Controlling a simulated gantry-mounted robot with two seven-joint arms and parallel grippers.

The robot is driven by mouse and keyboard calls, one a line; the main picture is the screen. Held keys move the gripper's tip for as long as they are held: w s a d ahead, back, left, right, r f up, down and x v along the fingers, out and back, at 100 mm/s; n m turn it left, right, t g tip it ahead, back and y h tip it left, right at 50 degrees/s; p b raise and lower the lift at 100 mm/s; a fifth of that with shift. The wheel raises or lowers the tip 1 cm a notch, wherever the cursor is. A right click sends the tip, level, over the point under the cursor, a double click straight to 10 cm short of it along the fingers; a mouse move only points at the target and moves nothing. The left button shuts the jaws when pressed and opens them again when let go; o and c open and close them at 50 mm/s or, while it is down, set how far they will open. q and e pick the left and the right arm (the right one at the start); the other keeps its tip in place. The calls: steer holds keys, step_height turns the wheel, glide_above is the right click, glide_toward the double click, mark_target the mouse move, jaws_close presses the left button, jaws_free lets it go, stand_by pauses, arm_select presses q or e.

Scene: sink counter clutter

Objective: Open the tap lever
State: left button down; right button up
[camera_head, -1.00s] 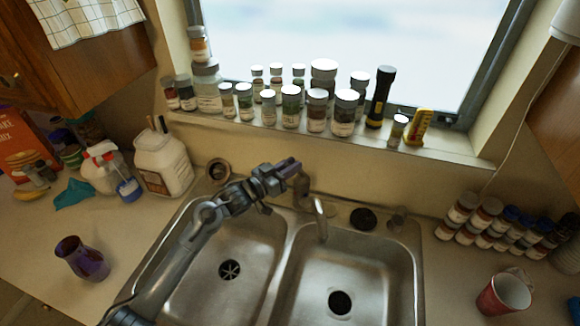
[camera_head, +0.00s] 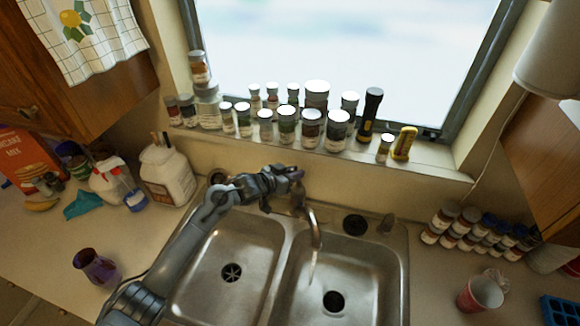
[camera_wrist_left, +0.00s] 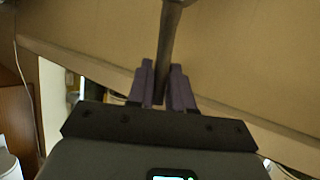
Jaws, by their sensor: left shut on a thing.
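The tap (camera_head: 316,228) stands behind the double sink (camera_head: 290,262), with its curved spout over the right basin. A thin pale streak that looks like water runs down from the spout's end. My left gripper (camera_head: 297,175) is at the top of the tap's body, behind the spout, and largely hides the lever in the head view. In the left wrist view the dark metal tap lever (camera_wrist_left: 170,45) runs between the purple fingers of my left gripper (camera_wrist_left: 162,84), which are shut on it. My right gripper is not in view.
Several jars (camera_head: 286,122) and a black flashlight (camera_head: 370,115) line the windowsill above the tap. A white jug (camera_head: 168,177) and a purple cup (camera_head: 95,266) stand left of the sink. A red cup (camera_head: 480,294) and several spice jars (camera_head: 470,233) are at right.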

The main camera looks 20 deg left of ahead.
arm_select(q)
steer(key=shift+w+d+r, duration=0.1)
steer(key=shift+w+r, duration=0.1)
steer(key=shift+f+g, duration=0.2)
steer(key=shift+g, duration=0.1)
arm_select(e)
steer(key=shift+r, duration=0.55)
arm_select(q)
steer(key=c, duration=1.1)
jaws_free()
steer(key=shift+s+r, duration=0.1)
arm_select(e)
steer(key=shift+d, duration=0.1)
arm_select(q)
steer(key=shift+s+r+y, duration=0.1)
steer(key=shift+s+y, duration=0.05)
steer(key=shift+y, duration=0.15)
steer(key=v, duration=1)
steer(key=shift+b, duration=0.35)
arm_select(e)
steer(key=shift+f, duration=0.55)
